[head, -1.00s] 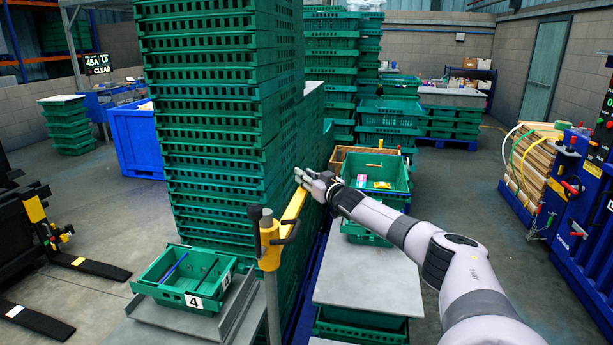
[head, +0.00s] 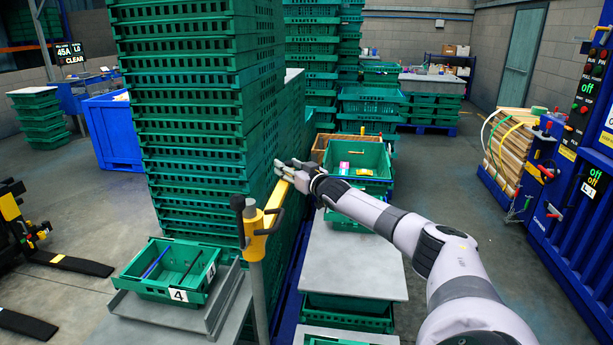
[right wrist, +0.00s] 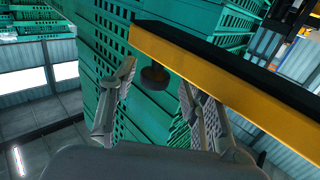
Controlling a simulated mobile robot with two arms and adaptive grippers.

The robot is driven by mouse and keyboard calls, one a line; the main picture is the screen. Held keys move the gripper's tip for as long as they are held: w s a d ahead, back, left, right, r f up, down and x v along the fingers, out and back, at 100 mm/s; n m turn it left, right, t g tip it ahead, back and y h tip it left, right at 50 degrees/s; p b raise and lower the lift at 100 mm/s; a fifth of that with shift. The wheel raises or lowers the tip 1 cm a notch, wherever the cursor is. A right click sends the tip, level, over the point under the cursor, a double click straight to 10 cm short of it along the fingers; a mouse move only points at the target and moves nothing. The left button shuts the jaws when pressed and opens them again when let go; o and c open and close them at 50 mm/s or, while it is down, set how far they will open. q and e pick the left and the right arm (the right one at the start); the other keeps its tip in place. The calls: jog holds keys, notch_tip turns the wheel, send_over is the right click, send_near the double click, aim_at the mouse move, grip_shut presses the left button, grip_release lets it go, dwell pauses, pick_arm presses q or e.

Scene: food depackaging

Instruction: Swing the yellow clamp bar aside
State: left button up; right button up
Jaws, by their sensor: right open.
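The yellow clamp bar (head: 272,203) runs from a yellow bracket on a grey post beside the tall stack of green crates (head: 190,110). It reaches along the stack's right side, away from me. My right gripper (head: 281,171) is at the bar's far end, with its fingers apart. In the right wrist view, the bar (right wrist: 235,85) crosses the upper right, in front of the crates. A dark round knob (right wrist: 155,76) under the bar shows between the open fingertips. I cannot tell whether a finger touches it. My left gripper is out of view.
A green tray marked 4 (head: 131,285) sits left of the post. A grey tabletop (head: 350,262) lies below my right arm, with a green crate holding small packs (head: 372,183) behind it. The blue machine (head: 570,225) stands at the far right.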

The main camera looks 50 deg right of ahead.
jog(key=shift+v, duration=0.85)
jog(key=shift+s+a, duration=0.2)
jog(key=shift+s, duration=0.4)
jog(key=v, duration=0.7)
jog(key=shift+s+r, duration=0.3)
